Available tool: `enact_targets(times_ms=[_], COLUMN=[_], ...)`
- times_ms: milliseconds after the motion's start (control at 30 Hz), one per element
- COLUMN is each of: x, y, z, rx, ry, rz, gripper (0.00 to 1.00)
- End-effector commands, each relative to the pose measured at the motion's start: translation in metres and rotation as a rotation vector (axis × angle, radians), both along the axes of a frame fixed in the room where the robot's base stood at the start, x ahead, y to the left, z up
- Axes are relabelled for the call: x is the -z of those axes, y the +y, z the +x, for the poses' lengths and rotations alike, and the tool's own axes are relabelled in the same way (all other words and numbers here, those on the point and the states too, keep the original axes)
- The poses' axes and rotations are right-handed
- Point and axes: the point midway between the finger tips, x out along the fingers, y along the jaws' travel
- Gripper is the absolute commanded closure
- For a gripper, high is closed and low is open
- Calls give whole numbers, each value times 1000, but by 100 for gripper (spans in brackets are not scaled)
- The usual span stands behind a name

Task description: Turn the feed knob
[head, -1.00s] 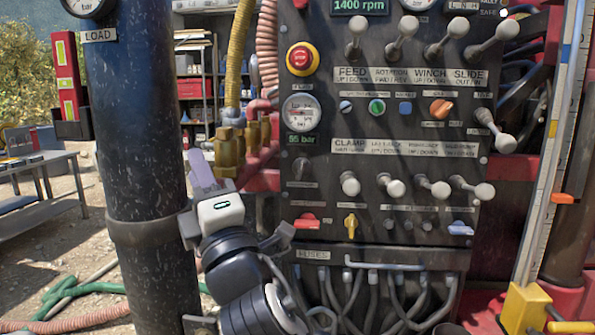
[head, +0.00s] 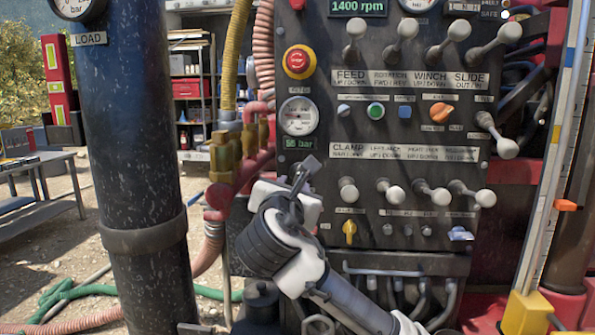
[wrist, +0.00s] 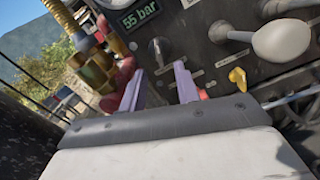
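The black control panel (head: 400,170) fills the right half of the head view. The word FEED is on a label (head: 352,77) below the top-left lever (head: 354,41). I cannot tell which one is the feed knob; the small labels are unreadable. My gripper (head: 304,168) is in front of the panel's lower left. In the wrist view its fingers (wrist: 159,82) are apart and empty. A red knob (wrist: 203,94), mostly hidden, shows behind the right finger, beside the yellow knob (wrist: 237,77).
Several white-knobbed levers (head: 387,192) stick out from the panel. A red emergency stop (head: 298,61) is above the gauge (head: 298,116). Brass fittings (head: 222,155) and hoses are left of my gripper. A thick dark pipe (head: 137,150) stands at the left.

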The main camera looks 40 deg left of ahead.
Motion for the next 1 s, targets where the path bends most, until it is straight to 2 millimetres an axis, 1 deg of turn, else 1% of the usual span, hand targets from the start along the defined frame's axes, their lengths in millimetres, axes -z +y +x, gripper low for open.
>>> enact_targets(times_ms=[33, 100, 200, 300, 400, 567, 800, 867, 1000], x=[-3, -2, -3, -2, -1, 0, 0, 0, 0], y=[6, 14, 24, 32, 37, 41, 41, 41, 41], z=[10, 23, 38, 51, 60, 66, 66, 66, 66], rx=[1, 2, -1, 1, 0, -1, -2, -2, -2], ry=[3, 5, 3, 2, 2, 0, -1, -1, 0], rz=[-1, -2, 1, 0, 1, 1, 2, 2, 3], gripper=[68, 68, 68, 68, 68, 68, 68, 75, 93])
